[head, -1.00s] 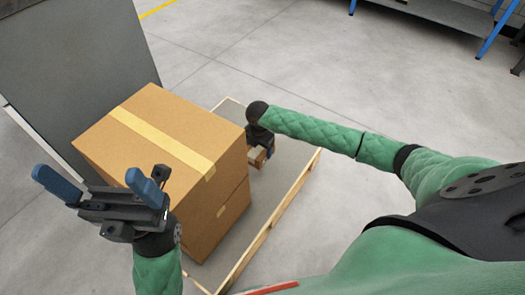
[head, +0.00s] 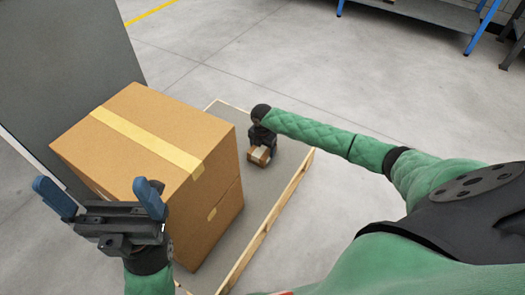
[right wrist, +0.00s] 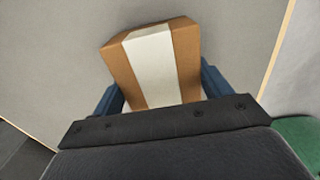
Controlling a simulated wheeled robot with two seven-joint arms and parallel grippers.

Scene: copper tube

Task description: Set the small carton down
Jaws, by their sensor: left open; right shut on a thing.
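The small carton (right wrist: 152,65) is brown with a pale tape strip. In the right wrist view it sits between the blue fingers of my right gripper (right wrist: 158,85), which is shut on it. In the head view the small carton (head: 259,156) is at my right gripper (head: 262,148), over the grey surface of the wooden-edged platform (head: 263,185). I cannot tell whether it touches that surface. My left gripper (head: 100,199) is open and empty, in front of the large carton.
Large brown cartons (head: 150,135), one on another, stand on the platform's left part, left of the small carton. A grey panel (head: 65,70) rises behind them. The platform has a raised wooden edge (head: 270,222) on the right. Its grey surface around the small carton is clear.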

